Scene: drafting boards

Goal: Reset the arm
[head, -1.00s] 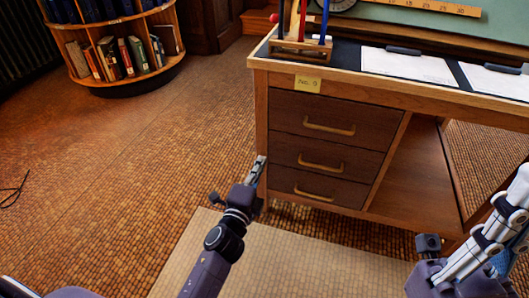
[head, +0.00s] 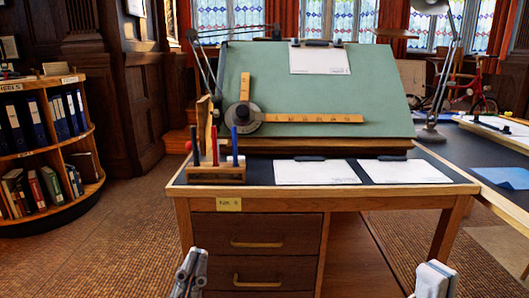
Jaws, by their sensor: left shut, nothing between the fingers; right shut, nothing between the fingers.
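My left gripper (head: 190,270) shows at the bottom edge, left of the middle, in front of the desk's drawers. It is shut and empty. My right gripper (head: 436,278) shows at the bottom edge on the right, in front of the desk's open leg space. It is shut and empty. Most of both arms is out of the picture below. Neither gripper visibly holds anything.
A wooden desk (head: 370,202) stands ahead, with a tilted green drafting board (head: 300,90), clipboards (head: 315,172) and a pen holder (head: 215,174). A round bookshelf (head: 92,130) stands at left. A second desk (head: 470,150) is at right. Floor between bookshelf and desk is clear.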

